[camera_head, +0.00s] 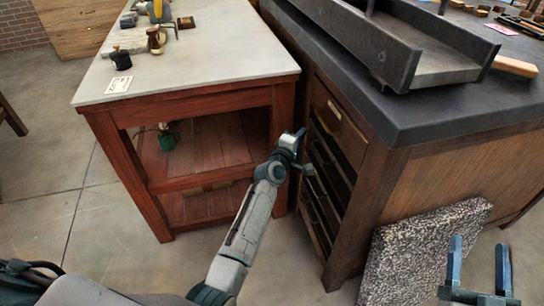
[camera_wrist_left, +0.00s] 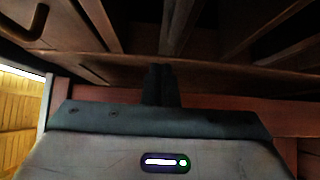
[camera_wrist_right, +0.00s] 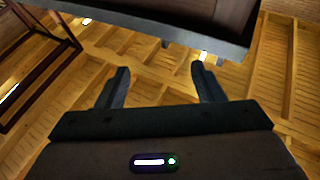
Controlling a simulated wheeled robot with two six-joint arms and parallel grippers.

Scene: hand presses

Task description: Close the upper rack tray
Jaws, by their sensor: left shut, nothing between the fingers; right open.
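The rack is a dark wooden cabinet (camera_head: 375,180) under a dark countertop, with a stack of trays and slots in its left-facing front. My left gripper (camera_head: 298,140) is shut and empty close to this front. It hides part of the slots, so I cannot tell which tray it touches, if any. In the left wrist view, the shut fingers (camera_wrist_left: 162,84) point at a wooden edge below dark slats. My right gripper (camera_head: 478,262) is open and empty at the lower right; its spread fingers (camera_wrist_right: 162,88) show in the right wrist view.
A red-brown wooden table (camera_head: 205,90) with a pale top stands left of the rack, leaving a narrow gap. A speckled slab (camera_head: 415,250) leans near the rack's right side. A dark metal trough (camera_head: 400,45) lies on the countertop.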

